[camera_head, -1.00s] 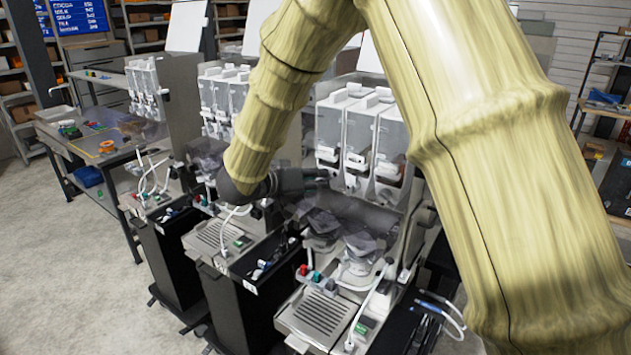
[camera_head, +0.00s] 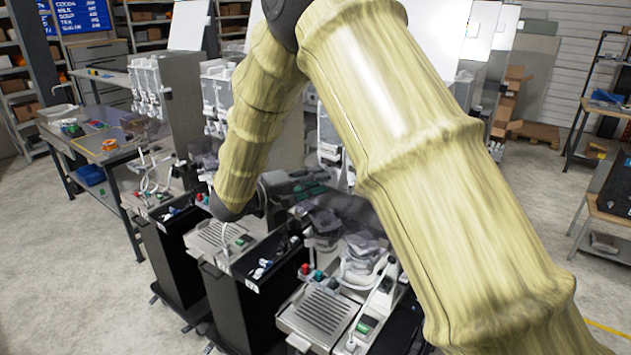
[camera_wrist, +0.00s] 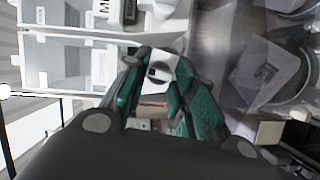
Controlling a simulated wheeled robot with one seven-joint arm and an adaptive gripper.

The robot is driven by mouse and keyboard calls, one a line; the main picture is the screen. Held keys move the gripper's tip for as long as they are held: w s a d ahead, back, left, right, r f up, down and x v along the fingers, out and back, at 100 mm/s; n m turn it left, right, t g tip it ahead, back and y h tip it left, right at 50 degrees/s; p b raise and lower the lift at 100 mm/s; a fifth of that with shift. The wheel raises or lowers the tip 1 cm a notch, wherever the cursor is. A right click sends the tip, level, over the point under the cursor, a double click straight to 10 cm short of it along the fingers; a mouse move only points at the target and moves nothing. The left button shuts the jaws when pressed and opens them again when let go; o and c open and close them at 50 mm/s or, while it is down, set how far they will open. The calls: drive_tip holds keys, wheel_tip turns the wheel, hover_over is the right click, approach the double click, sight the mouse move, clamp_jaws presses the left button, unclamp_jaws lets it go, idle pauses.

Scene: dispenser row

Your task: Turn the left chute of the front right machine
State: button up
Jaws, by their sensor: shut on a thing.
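The front right machine (camera_head: 320,312) stands in the lower middle of the head view, its canisters (camera_head: 328,140) mostly hidden behind my arm. My gripper (camera_head: 312,180) reaches in from the left, just below those canisters. In the wrist view, my gripper (camera_wrist: 166,70) has its teal fingers closed around a small white chute (camera_wrist: 158,58) with a dark round mark on its face. It appears to be the left chute, though its neighbours are not clear. Its turn angle cannot be read in the head view.
Clear bowls (camera_head: 362,258) sit under the canisters, close to my gripper. Another machine (camera_head: 225,237) stands directly left. A workbench (camera_head: 100,145) is farther left. Open floor lies at the front left and to the right.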

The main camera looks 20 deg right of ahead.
drive_tip(key=shift+n+h, duration=0.3)
drive_tip(key=shift+n, duration=0.4)
drive_tip(key=shift+f, duration=0.1)
drive_tip(key=o, duration=1)
drive_tip(key=shift+s, duration=0.1)
drive_tip(key=shift+f, duration=0.1)
